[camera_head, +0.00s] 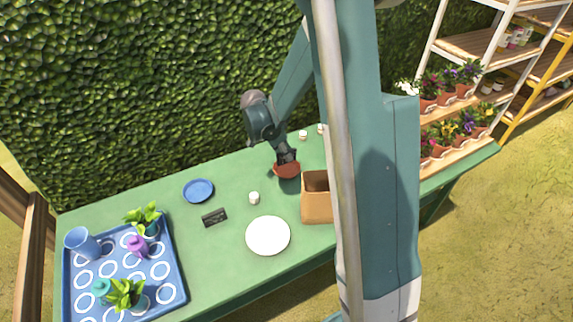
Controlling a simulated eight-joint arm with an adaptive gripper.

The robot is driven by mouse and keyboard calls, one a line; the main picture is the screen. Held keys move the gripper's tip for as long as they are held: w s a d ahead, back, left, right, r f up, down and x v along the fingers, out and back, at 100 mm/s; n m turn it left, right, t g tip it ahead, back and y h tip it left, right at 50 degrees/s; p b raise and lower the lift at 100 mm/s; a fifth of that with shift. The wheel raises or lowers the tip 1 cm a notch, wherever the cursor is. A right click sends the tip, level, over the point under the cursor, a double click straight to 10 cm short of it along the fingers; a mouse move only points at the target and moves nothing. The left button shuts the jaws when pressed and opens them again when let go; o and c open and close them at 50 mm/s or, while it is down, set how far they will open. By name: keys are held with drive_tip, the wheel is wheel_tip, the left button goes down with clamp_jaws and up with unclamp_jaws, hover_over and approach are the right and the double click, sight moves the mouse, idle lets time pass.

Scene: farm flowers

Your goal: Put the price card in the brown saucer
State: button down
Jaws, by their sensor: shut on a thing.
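The price card (214,217) is a small dark card with pale markings. It is on the green table, between the blue saucer and the white plate. The brown saucer (287,171) is a small reddish-brown round dish at the back middle of the table, left of the arm column. My gripper (286,161) points down at it and is shut on it. The fingertips are small and partly hidden, and I cannot tell whether the saucer touches the table.
A blue saucer (198,191), a white plate (268,236), a small white pot (254,198) and an open brown box (317,206) stand around. A blue tray (180,293) with plants and a jug (82,243) is at the left. Potted flowers (437,143) line the right end.

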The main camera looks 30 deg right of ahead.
sight(286, 162)
drive_tip(key=shift+f, duration=0.4)
drive_tip(key=shift+f, duration=0.1)
drive_tip(key=shift+f+b, duration=0.5)
drive_tip(key=shift+f, duration=1.25)
drive_tip(key=shift+f, duration=0.15)
drive_tip(key=c, duration=2.5)
unclamp_jaws()
drive_tip(key=p+v, duration=0.2)
drive_tip(key=v, duration=1)
drive_tip(key=shift+p, duration=0.4)
